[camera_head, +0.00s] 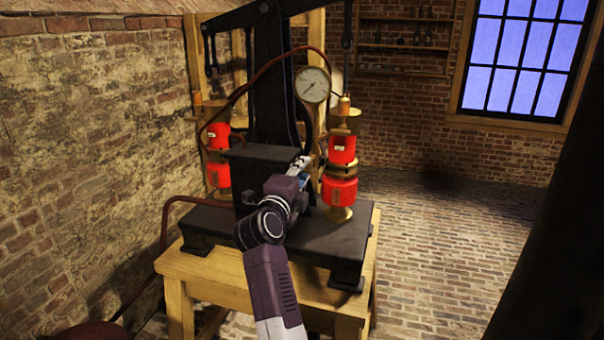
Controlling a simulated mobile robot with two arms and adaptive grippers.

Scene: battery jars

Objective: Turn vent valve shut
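My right arm reaches up from the bottom middle to the black pump-like machine (300,230). My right gripper (303,165) is at the front of the machine, just left of the right red cylinder (340,190). Its fingers are small and partly covered by my wrist, so I cannot tell whether they are open or shut, or whether they touch anything. I cannot make out the vent valve; it may be hidden behind the gripper. My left gripper is not in view.
The machine stands on a wooden table (220,275). A round gauge (312,85) sits above the gripper. Another red cylinder (218,155) stands on the left. A dark red hose (165,225) runs down the table's left side. Brick floor (440,250) is clear on the right.

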